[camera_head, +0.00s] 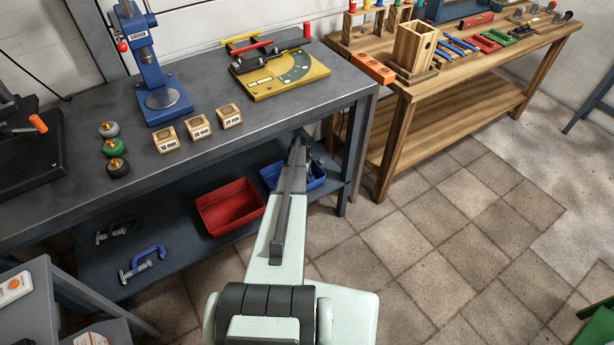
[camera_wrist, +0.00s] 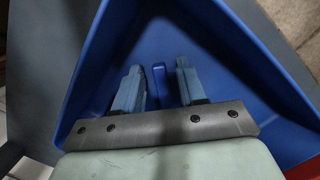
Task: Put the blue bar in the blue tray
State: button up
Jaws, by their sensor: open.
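The blue tray (camera_head: 318,180) sits on the lower shelf of the grey bench, and its blue walls fill much of the wrist view (camera_wrist: 235,65). My gripper (camera_wrist: 158,70) is inside or just over the tray with its two fingers apart. A small blue bar (camera_wrist: 159,84) shows between the fingers, against the tray floor, with a gap on each side. Its near end is hidden by my gripper's body. In the head view my arm covers part of the tray, and the bar cannot be seen there.
A red tray (camera_head: 230,207) stands just left of the blue one. The bench top (camera_head: 330,100) lies above the shelf, with a bench leg (camera_head: 357,150) close on the right. A blue clamp (camera_head: 142,263) lies further left on the shelf. Open floor is to the right.

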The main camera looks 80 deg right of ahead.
jog(key=shift+r, duration=0.1)
jog(key=shift+w+r, duration=0.2)
jog(key=shift+r, duration=1.05)
jog(key=shift+w+r, duration=0.2)
jog(key=shift+r, duration=1.05)
jog(key=shift+w+r, duration=0.2)
jog(key=shift+r, duration=1.05)
